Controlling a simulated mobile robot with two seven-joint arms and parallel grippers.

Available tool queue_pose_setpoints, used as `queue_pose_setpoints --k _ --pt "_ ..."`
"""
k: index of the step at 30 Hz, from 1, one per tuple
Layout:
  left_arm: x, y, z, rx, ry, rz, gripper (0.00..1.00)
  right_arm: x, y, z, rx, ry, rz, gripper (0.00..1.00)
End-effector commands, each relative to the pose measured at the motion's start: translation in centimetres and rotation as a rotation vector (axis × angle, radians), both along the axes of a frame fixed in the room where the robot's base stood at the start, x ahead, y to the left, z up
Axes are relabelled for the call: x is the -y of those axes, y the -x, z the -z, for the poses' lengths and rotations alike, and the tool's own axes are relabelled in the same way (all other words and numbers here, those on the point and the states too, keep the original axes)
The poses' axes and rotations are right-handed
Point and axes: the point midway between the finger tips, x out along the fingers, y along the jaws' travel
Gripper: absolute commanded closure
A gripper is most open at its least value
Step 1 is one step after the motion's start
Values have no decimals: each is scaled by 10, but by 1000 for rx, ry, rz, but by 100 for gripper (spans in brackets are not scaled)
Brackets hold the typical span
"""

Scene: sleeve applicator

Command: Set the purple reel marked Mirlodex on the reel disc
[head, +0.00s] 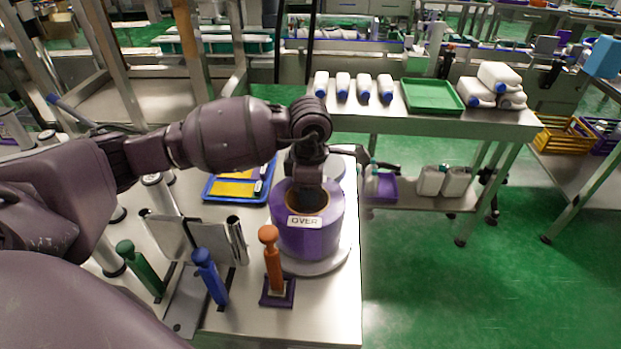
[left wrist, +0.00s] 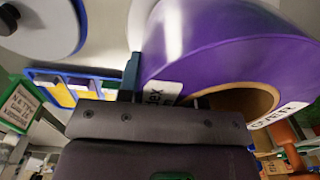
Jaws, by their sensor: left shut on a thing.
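The purple reel (head: 308,240) has a brown core and a white label reading "OVER" on its front in the head view. My left gripper (head: 308,190) reaches down at its core and is shut on the reel's wall. In the left wrist view the purple reel (left wrist: 225,60) fills the upper right, with a second label partly hidden, showing "dex". A pale grey round disc (head: 322,267) shows under the reel's front and right edges. I cannot tell whether the reel touches it. My right gripper is not in view.
An orange-handled tool (head: 272,258) on a purple base stands close in front of the reel. Blue (head: 210,276) and green (head: 140,269) handles stand to its left. A blue tray (head: 226,198) lies behind left. A bench with white bottles and a green tray (head: 432,96) stands beyond.

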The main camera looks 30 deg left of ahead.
Motion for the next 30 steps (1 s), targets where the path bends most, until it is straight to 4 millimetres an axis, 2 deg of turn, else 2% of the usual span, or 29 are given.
queue_pose_setpoints --k 14,15,20,30 --pt "0 -1 6 4 1 1 100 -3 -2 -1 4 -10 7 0" --pt "0 0 8 1 0 0 66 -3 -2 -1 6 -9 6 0" --pt "0 0 7 1 0 0 42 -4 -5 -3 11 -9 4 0" --pt "0 0 4 3 1 0 42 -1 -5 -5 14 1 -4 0"
